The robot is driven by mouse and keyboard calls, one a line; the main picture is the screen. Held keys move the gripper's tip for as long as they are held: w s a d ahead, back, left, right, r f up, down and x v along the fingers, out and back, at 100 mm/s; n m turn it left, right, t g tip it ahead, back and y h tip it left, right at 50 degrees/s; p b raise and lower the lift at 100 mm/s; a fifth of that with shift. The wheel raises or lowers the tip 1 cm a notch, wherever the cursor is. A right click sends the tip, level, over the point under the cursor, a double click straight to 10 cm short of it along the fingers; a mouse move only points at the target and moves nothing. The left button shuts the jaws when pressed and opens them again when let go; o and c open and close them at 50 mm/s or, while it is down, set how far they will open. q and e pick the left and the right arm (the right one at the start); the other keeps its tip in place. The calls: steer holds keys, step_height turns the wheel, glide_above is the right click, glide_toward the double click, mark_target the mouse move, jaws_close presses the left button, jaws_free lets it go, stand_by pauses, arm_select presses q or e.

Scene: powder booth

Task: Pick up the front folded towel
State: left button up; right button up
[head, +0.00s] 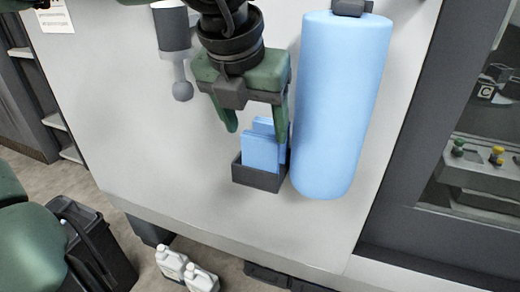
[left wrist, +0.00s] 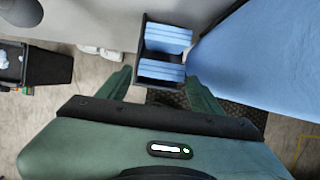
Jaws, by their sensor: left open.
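Two light blue folded towels stand in a small dark holder (head: 256,179) on the pale panel. The front towel (head: 260,154) is the lower one in the head view, and the back towel (head: 264,125) rises just behind it. My left gripper (head: 256,122) is open and empty, above the holder. One finger is left of the towels and the other is near their right side. In the left wrist view, the front towel (left wrist: 160,71) shows near the space between the fingers (left wrist: 158,90), with the back towel (left wrist: 167,36) beyond. Contact cannot be told. My right gripper is not in view.
A big blue roll (head: 338,105) hangs just right of the holder, close to my right-hand finger. A grey fixture (head: 178,50) is mounted to the left. White jugs (head: 186,270) and a dark bin (head: 95,250) stand on the floor below. The panel left of the holder is clear.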

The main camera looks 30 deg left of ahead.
mark_target(261, 136)
arm_select(q)
steer(key=shift+x, duration=1.2)
steer(key=shift+w+f, duration=0.3)
steer(key=shift+w, duration=0.15)
steer(key=shift+s+r, duration=0.1)
steer(key=shift+s, duration=0.05)
steer(key=shift+c, duration=1.3)
steer(key=c, duration=1.1)
steer(key=shift+s+r+b, duration=0.15)
steer(key=shift+r+b, duration=0.1)
steer(key=shift+b, duration=0.3)
step_height(261, 136, up, 6)
steer(key=b, duration=0.2)
steer(key=s+d+b, duration=0.1)
steer(key=s+b, duration=0.1)
steer(key=s, duration=0.4)
steer(key=s+d+b, duration=0.1)
steer(key=s+d, duration=0.1)
steer(key=s, duration=0.4)
steer(key=s+d+b, duration=0.1)
steer(key=s+b, duration=0.1)
steer(key=s, duration=0.5)
steer(key=shift+s+d+r+b, duration=0.1)
steer(key=shift+d+r+b, duration=0.15)
steer(key=shift+d+b, duration=0.15)
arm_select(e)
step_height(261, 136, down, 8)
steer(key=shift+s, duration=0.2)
